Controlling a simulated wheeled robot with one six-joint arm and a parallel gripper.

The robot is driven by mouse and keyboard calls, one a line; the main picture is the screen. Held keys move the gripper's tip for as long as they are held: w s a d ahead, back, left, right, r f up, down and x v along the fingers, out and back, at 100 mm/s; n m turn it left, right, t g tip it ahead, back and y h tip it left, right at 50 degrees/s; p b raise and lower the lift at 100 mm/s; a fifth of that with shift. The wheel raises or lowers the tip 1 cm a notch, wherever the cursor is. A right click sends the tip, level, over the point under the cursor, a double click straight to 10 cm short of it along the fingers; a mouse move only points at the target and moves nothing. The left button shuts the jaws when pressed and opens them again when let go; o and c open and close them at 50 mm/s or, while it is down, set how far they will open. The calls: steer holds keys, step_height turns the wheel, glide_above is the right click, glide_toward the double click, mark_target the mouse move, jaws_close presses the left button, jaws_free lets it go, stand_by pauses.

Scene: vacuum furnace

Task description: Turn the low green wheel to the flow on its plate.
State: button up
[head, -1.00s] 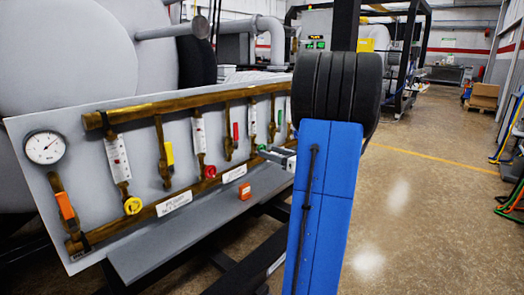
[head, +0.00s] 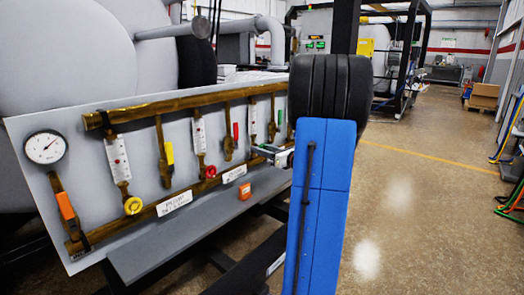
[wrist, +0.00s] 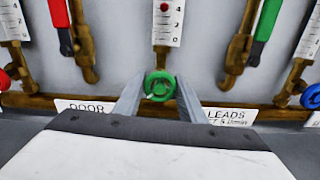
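The low green wheel (wrist: 159,86) sits on the brass pipe in the wrist view, under a white flow tube (wrist: 166,24) with a red float near the 4 mark. My gripper (wrist: 158,88) is open, one finger on each side of the wheel. I cannot tell whether the fingers touch it. A plate reading "LEADS" (wrist: 232,116) is lower right of the wheel, its start and small print partly covered by a finger. In the head view my gripper (head: 266,152) is at the panel's right part and hides the wheel.
A "DOOR" plate (wrist: 86,106) is lower left. A red wheel (wrist: 4,80) and a blue wheel (wrist: 311,96) flank the green one. Red (wrist: 58,12) and green (wrist: 268,18) lever handles hang nearby. A ledge (head: 180,245) runs below the panel.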

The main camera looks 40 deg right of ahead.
steer(key=shift+n, duration=2.9)
steer(key=o, duration=1.1)
steer(key=s, duration=0.5)
steer(key=s+d, duration=0.1)
steer(key=s, duration=1.1)
steer(key=shift+s+d, duration=0.15)
steer(key=shift+s, duration=0.05)
